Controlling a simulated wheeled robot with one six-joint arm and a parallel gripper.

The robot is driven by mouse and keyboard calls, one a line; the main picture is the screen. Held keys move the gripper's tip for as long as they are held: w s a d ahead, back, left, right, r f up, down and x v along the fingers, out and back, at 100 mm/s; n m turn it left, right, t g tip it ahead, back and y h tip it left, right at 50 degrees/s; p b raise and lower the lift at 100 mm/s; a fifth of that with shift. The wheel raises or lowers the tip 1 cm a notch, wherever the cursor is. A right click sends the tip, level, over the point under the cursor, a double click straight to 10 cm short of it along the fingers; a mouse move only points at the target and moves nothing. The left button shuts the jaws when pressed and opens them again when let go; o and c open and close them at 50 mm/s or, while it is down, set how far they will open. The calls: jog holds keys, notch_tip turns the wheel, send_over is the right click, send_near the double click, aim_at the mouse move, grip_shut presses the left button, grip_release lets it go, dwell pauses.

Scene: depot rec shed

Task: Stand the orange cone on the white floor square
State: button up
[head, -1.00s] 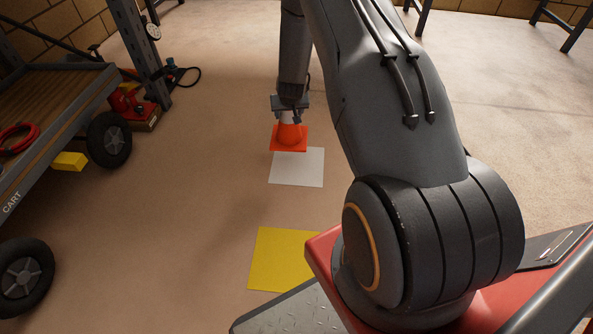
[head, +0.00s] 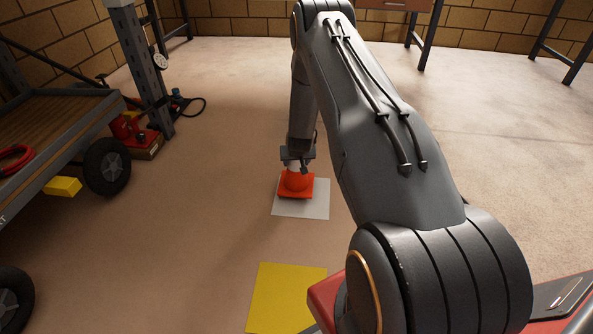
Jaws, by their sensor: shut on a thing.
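The orange cone (head: 297,185) has a square orange base and a pale band near its top. My gripper (head: 297,164) is shut on the cone's upper part and holds it upright. The white floor square (head: 303,210) lies under and in front of the cone in the picture. The cone's base overlaps the back part of the square in this view. I cannot tell whether the base touches the floor or hangs just above it. My gripper hides the cone's tip.
A yellow floor square (head: 287,297) lies nearer to me. A cart (head: 72,135) with black wheels stands at the left, with a yellow block (head: 62,187) by it. A red item (head: 127,127) sits on a box by a post. The floor around the white square is clear.

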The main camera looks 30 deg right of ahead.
aim_at(297, 167)
notch_tip(297, 167, down, 3)
jog(key=shift+f+b, duration=0.1)
jog(key=shift+b, duration=0.45)
jog(key=o, duration=1.9)
